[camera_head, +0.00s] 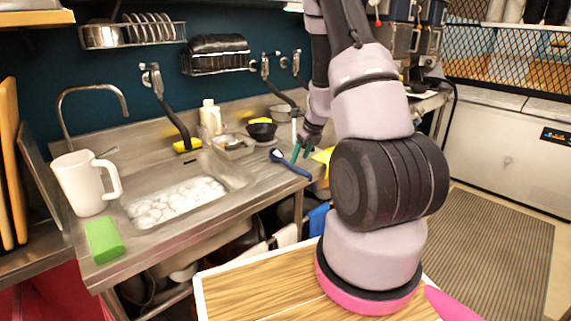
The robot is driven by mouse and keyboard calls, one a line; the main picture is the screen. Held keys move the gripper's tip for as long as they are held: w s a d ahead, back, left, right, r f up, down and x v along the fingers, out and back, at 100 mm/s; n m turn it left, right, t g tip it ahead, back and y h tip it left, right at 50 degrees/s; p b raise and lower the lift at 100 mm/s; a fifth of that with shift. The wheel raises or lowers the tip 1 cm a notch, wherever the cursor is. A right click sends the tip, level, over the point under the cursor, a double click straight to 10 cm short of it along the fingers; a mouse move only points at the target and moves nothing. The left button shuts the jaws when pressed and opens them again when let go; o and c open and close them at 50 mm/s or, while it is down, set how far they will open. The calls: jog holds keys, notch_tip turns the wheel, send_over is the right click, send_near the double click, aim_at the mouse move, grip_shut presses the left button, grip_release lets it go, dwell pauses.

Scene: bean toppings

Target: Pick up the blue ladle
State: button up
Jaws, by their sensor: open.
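The blue ladle (291,164) lies on the right part of the steel counter, its dark blue body slanting down to the right toward the counter's front edge. My gripper (301,152) has teal fingertips and hangs just above and behind the ladle's right part. It is open, and nothing shows between its fingers. It looks apart from the ladle, but the small gap is hard to judge. My arm hides part of the counter to the right.
The counter (245,193) holds a sink (181,199) with white foam, a white pitcher (85,182), a green sponge (103,240) and a black bowl (261,131). A yellow item (323,156) lies right of my gripper. A wooden-topped surface (262,296) is in front.

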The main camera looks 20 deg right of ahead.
aim_at(295, 166)
jog(key=x, duration=0.4)
jog(key=shift+w+a+f, duration=0.15)
jog(key=shift+f, duration=0.15)
grip_shut()
jog(key=shift+r, duration=0.1)
